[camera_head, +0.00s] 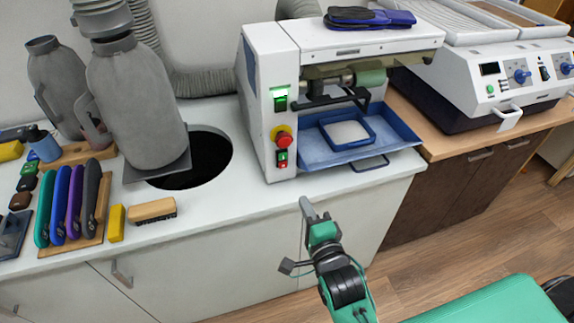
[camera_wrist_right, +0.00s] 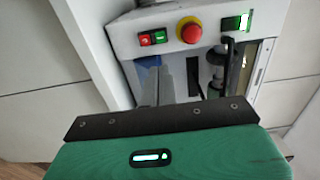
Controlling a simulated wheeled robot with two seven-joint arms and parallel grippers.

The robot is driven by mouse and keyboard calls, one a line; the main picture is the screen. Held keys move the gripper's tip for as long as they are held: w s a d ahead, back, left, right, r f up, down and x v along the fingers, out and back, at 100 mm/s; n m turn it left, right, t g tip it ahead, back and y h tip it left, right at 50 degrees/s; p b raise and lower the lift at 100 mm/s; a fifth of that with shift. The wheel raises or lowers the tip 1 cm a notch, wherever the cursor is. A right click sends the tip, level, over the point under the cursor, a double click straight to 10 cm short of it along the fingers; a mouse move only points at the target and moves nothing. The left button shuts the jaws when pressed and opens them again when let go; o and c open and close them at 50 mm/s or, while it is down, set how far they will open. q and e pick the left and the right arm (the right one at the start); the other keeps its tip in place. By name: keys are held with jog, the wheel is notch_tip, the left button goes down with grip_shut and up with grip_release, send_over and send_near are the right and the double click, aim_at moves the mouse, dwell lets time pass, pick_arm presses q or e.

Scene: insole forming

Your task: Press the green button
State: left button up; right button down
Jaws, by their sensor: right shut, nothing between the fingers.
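A white machine (camera_head: 268,60) stands on the counter with a control panel on its narrow front. Low on the panel is a small green button (camera_head: 282,155), just above a red one (camera_head: 282,165). In the right wrist view the green button (camera_wrist_right: 159,37) sits between the red one (camera_wrist_right: 145,40) and the emergency stop. My right gripper (camera_head: 305,203) is shut and empty, in front of the counter edge, below and right of the buttons. Its grey fingers (camera_wrist_right: 165,70) also show in the wrist view, apart from the button. My left gripper is not in view.
A red emergency stop (camera_head: 283,137) on a yellow base and a lit green switch (camera_head: 280,99) are above the buttons. A blue tray (camera_head: 312,150) juts out right of the panel. Another machine (camera_head: 460,85) has its own green button (camera_head: 490,89).

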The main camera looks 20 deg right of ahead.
aim_at(283, 158)
jog(key=shift+w, duration=0.15)
jog(key=w+p, duration=0.4)
jog(key=w, duration=0.9)
jog(key=shift+a, duration=0.2)
jog(key=shift+w, duration=0.35)
